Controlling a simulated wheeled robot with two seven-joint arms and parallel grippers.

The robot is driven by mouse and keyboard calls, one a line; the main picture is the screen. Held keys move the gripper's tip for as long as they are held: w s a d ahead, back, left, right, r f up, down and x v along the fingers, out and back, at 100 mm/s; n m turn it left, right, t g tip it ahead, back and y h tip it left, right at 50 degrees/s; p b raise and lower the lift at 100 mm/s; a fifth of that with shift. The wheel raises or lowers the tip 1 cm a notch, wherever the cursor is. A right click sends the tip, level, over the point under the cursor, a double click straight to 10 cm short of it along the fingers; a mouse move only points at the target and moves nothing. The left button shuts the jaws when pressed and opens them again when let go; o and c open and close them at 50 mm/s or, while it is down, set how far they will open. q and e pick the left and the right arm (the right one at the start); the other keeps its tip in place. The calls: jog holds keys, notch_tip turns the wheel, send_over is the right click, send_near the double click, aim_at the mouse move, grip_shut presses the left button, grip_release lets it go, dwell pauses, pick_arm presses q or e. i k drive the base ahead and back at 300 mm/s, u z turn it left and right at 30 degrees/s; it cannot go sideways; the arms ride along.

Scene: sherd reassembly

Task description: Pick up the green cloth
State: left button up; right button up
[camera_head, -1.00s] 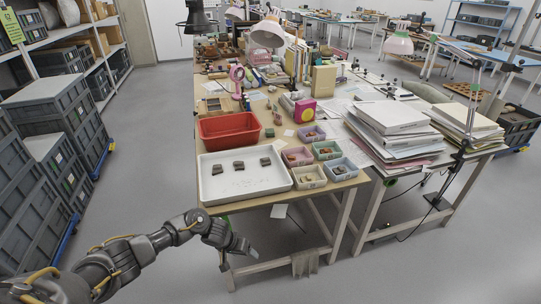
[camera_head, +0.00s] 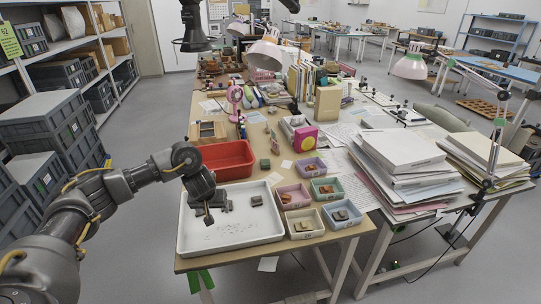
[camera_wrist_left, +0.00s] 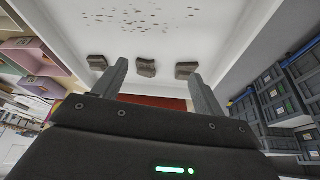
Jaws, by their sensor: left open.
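The green cloth (camera_head: 200,281) hangs at the front left edge of the near table, below the white tray (camera_head: 262,226). It is not clearly visible in the left wrist view. My left gripper (camera_head: 211,208) is above the left part of the tray, higher and farther back than the cloth, not touching it. In the left wrist view the two fingers of my left gripper (camera_wrist_left: 162,88) stand apart with nothing between them.
Dark sherds lie in the tray; one sherd (camera_head: 256,200) shows clear of my gripper. A red bin (camera_head: 232,173) stands behind the tray. Small boxes with pieces, including a green box (camera_head: 325,181), stand to the right. Floor in front of the table is free.

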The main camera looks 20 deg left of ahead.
aim_at(265, 163)
jog(key=i, duration=1.35)
